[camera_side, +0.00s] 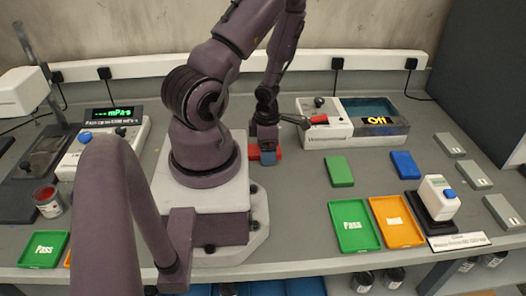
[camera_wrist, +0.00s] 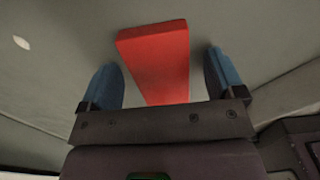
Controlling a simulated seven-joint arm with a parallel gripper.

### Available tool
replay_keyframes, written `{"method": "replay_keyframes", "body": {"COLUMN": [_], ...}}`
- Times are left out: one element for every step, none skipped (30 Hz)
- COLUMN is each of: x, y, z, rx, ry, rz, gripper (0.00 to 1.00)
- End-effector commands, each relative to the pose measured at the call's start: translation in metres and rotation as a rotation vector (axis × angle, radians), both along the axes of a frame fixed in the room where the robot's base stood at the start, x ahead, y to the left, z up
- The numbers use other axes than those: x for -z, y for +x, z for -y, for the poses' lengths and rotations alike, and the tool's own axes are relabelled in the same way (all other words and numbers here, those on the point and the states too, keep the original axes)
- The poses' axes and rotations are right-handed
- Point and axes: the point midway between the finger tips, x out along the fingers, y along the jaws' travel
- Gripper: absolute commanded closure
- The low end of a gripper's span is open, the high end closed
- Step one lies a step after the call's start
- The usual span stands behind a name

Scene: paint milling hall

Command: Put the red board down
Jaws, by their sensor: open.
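The red board (camera_wrist: 158,55) is a flat rectangular block. In the wrist view it lies between the two blue fingers of my gripper (camera_wrist: 162,78), with a visible gap on each side. My gripper is open. In the side view my gripper (camera_side: 266,156) is low over the grey bench, right of my base. The red board (camera_side: 253,153) shows there only in part, behind and beside the fingers. It appears to rest on the bench, though its underside is hidden.
A green board (camera_side: 338,171) and a blue board (camera_side: 404,165) lie to the right. Nearer are a green "Pass" tray (camera_side: 355,226) and an orange tray (camera_side: 389,207). A white device with an "Off" display (camera_side: 337,131) stands behind.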

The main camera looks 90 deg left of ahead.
Motion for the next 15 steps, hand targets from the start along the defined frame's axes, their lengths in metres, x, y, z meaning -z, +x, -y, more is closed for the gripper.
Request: {"method": "replay_keyframes", "body": {"x": [0.0001,0.0000,0.0000,-0.0001,-0.0001,-0.0001,-0.0001,-0.0002,-0.0002,-0.0002,-0.0002,-0.0002,-0.0002,-0.0003,-0.0003], "y": [0.0001,0.0001,0.0001,0.0001,0.0001,0.0001,0.0001,0.0001,0.0001,0.0001,0.0001,0.0002,0.0001,0.0002,0.0002], "z": [-0.0001,-0.0001,-0.0001,-0.0001,-0.0001,-0.0001,-0.0002,-0.0002,-0.0002,-0.0002,-0.0002,-0.0002,-0.0002,-0.0002,-0.0002], "rx": [0.000,0.001,0.000,0.000,0.000,0.000,0.000,0.000,0.000,0.000,0.000,0.000,0.000,0.000,0.000], "ry": [0.000,0.000,0.000,0.000,0.000,0.000,0.000,0.000,0.000,0.000,0.001,0.001,0.000,0.001,0.001], "rz": [0.000,0.000,0.000,0.000,0.000,0.000,0.000,0.000,0.000,0.000,0.000,0.000,0.000,0.000,0.000], "gripper": [0.12,0.12,0.12,0.12,0.12,0.21,0.28,0.35,0.44,0.51,0.58,0.66,0.66,0.70,0.70]}}
